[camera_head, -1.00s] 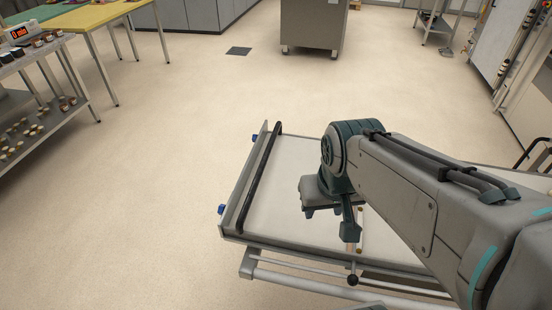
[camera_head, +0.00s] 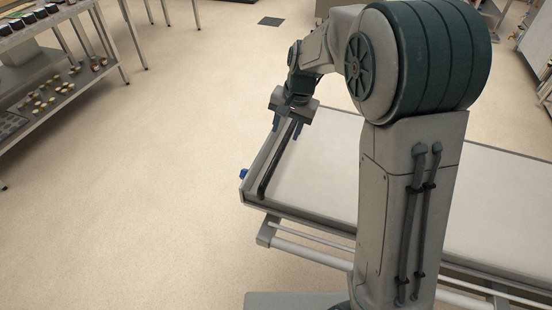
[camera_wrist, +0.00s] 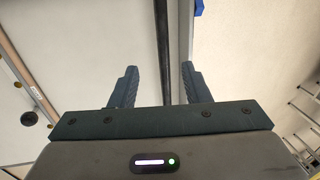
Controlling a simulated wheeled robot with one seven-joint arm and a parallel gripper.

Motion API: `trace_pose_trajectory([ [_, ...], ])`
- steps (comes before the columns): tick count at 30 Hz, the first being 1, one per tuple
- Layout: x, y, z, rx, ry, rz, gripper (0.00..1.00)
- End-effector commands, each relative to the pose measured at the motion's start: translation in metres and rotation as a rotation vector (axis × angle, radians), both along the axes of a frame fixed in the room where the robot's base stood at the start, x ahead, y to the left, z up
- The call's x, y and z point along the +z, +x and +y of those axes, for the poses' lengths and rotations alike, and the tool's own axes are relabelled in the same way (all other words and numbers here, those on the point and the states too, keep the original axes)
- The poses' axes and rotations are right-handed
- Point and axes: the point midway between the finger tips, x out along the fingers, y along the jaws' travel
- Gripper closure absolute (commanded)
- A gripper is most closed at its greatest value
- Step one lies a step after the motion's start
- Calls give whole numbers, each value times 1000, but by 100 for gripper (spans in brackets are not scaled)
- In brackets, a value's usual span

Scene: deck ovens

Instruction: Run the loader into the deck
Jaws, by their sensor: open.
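The loader (camera_head: 320,190) is a long, low frame with a pale flat top, standing on the floor in front of me. A black handle bar (camera_head: 276,172) runs along its left end, just inside the grey end rail. My gripper (camera_head: 289,133) is over the far part of this bar, pointing down. In the wrist view its two dark fingers (camera_wrist: 160,90) are open, with the black bar (camera_wrist: 161,45) passing between them. The fingers stand apart from the bar on both sides. Their exact height over the bar is hard to tell. My arm hides the middle of the loader.
A steel shelf rack (camera_head: 60,90) with small jars and pastries stands at the left. The pale floor (camera_head: 170,200) between rack and loader is clear. No deck oven is clearly seen.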

Motion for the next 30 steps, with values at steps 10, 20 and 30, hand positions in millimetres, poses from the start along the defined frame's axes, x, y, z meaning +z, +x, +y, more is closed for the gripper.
trace_pose_trajectory([
  [10,-40,7,11,-8,2,12,57],
  [20,-108,11,23,-7,3,10,57],
  [30,-140,14,30,-7,3,7,57],
])
